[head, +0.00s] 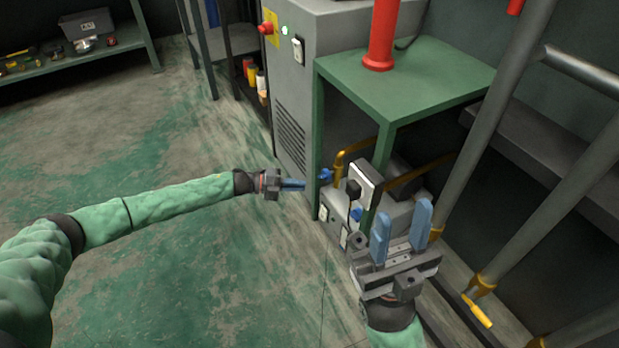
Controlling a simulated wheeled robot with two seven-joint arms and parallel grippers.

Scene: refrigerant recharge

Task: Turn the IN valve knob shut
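A blue valve knob (325,174) sits by the brass pipe on the grey recharge unit (390,215), at the green stand's front leg. A second blue knob (356,214) is lower and to the right, partly behind my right gripper. No IN label is readable. My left gripper (303,185) points right, its blue fingertips a short gap left of the upper knob. Its fingers overlap in this view, so its opening is unclear. My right gripper (402,226) is open and empty, fingers upward, in front of the unit and hiding part of it.
A green stand (420,75) bears a red cylinder (381,35) above the unit. A grey cabinet (290,100) stands behind left. Grey pipes, with a yellow valve handle (478,310), run on the right. The floor at left is clear.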

